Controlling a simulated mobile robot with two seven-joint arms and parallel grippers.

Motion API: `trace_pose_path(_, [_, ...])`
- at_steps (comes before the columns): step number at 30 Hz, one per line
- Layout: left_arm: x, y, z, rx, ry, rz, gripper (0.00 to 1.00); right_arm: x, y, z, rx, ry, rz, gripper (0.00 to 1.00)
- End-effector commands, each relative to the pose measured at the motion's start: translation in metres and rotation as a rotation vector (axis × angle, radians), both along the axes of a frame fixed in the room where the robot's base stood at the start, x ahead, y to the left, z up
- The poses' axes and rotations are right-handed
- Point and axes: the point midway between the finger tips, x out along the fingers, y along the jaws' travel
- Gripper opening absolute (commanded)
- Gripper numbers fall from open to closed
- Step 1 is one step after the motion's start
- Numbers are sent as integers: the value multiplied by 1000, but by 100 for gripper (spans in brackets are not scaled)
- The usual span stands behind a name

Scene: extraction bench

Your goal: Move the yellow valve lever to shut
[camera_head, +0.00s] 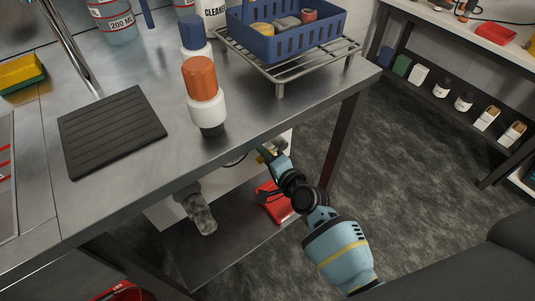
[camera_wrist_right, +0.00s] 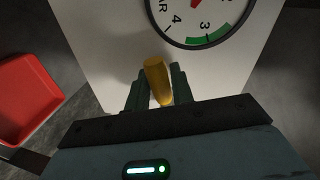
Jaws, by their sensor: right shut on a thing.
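The yellow valve lever (camera_wrist_right: 157,82) stands between the two dark fingers of my right gripper (camera_wrist_right: 157,92) in the right wrist view. The fingers are shut on it, one on each side. Behind it is a pale panel (camera_wrist_right: 108,40) with a round gauge (camera_wrist_right: 203,12) at the upper right, only partly in view. In the head view my right gripper (camera_head: 270,158) reaches under the bench's front edge, and a small yellowish part of the lever (camera_head: 265,152) shows there. The valve body is hidden. My left gripper is not in view.
The steel bench top (camera_head: 190,155) overhangs the work spot. It holds an orange-capped bottle (camera_head: 205,105), a black mat (camera_head: 112,130) and a blue basket (camera_head: 290,40) on a rack. A red object (camera_head: 272,203) lies on the lower shelf (camera_head: 200,258). Open floor lies to the right.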

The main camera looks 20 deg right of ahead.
Motion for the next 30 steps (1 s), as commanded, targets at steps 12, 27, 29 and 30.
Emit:
trace_pose_path(12, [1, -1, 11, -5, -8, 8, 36, 0, 1, 11, 171, 61, 1, 0])
trace_pose_path(27, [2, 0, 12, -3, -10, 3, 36, 0, 1, 13, 196, 68, 0, 0])
trace_pose_path(29, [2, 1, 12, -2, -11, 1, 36, 0, 1, 13, 197, 68, 0, 25])
trace_pose_path(30, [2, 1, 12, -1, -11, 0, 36, 0, 1, 13, 196, 68, 0, 30])
